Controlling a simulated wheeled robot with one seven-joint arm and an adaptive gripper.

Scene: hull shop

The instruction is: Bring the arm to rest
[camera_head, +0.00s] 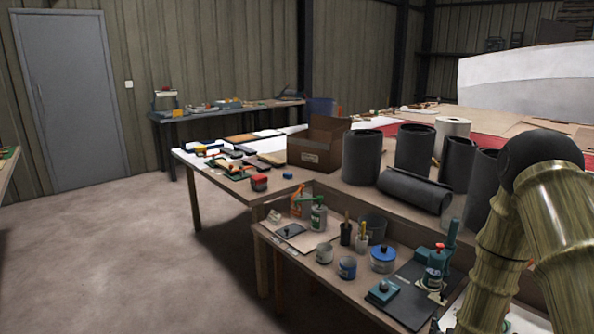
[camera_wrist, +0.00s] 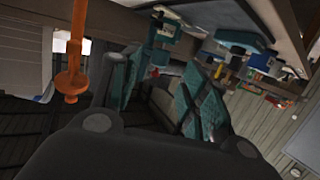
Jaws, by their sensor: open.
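My arm (camera_head: 555,215), brass-coloured with a dark round joint, rises at the right edge of the head view. My gripper is outside that view. In the wrist view my gripper (camera_wrist: 158,88) shows from behind, its dark body filling the bottom of the picture. Its two teal-padded fingers stand apart, and I see no object held between them. The wrist view is tilted and dim, so the things beyond the fingers are hard to make out.
A workbench (camera_head: 222,182) bears an open cardboard box (camera_head: 312,148) and several dark rolls (camera_head: 361,157). A lower bench (camera_head: 297,258) holds pots, brushes, bottles and a blue-lidded tin (camera_head: 383,259). The floor (camera_head: 110,255) at left is clear before a grey door (camera_head: 75,100). An orange rod-like object (camera_wrist: 71,75) stands near my gripper.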

